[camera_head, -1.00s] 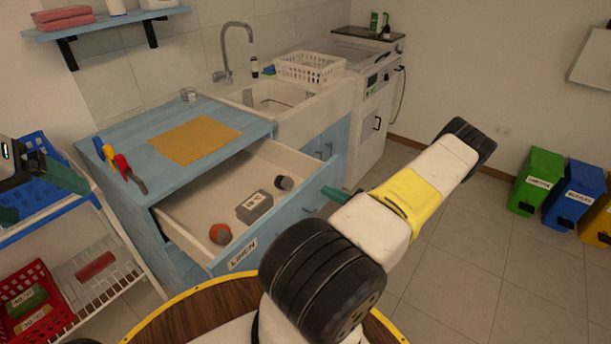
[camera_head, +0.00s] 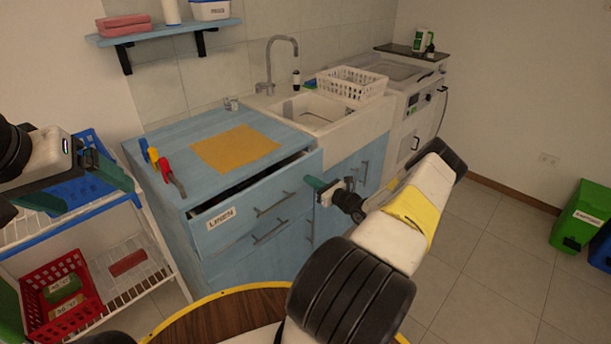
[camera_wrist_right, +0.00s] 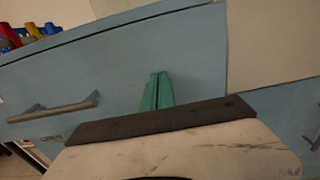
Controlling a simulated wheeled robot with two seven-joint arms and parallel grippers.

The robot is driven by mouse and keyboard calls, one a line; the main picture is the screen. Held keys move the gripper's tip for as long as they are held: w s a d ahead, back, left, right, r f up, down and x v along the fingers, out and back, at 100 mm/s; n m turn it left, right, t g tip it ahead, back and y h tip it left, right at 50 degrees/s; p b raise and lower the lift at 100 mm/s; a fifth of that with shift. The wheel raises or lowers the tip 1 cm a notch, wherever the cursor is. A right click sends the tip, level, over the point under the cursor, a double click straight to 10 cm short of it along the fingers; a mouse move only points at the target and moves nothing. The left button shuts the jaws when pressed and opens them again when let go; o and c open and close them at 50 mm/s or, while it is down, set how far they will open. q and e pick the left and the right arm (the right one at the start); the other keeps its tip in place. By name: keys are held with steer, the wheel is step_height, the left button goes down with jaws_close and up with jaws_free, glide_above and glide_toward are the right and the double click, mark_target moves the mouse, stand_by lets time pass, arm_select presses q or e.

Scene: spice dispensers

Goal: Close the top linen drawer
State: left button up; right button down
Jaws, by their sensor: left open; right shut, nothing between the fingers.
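The top linen drawer (camera_head: 250,208) is a blue drawer front with a "LINEN" label and a metal handle, in the cabinet left of the sink. It stands slightly open, with a dark gap along its top edge. My right gripper (camera_head: 312,186) is shut and empty, at the right end of the drawer front. In the right wrist view its green fingertips (camera_wrist_right: 157,92) point at the blue front, close to it; whether they touch I cannot tell. My left gripper (camera_head: 110,182) is open and empty at the far left, in front of the shelf rack, away from the drawer.
A yellow cloth (camera_head: 235,148) and several coloured-handled tools (camera_head: 163,168) lie on the blue counter. A white rack (camera_head: 145,262) with a red basket (camera_head: 62,297) stands at left. A round wooden table (camera_head: 215,318) is in front.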

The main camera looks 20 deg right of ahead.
mark_target(302, 175)
steer(key=x, duration=0.4)
steer(key=shift+w+a, duration=0.15)
steer(key=shift+w, duration=0.15)
steer(key=shift+w+a+r, duration=0.1)
steer(key=shift+w, duration=0.2)
steer(key=shift+w+r, duration=0.1)
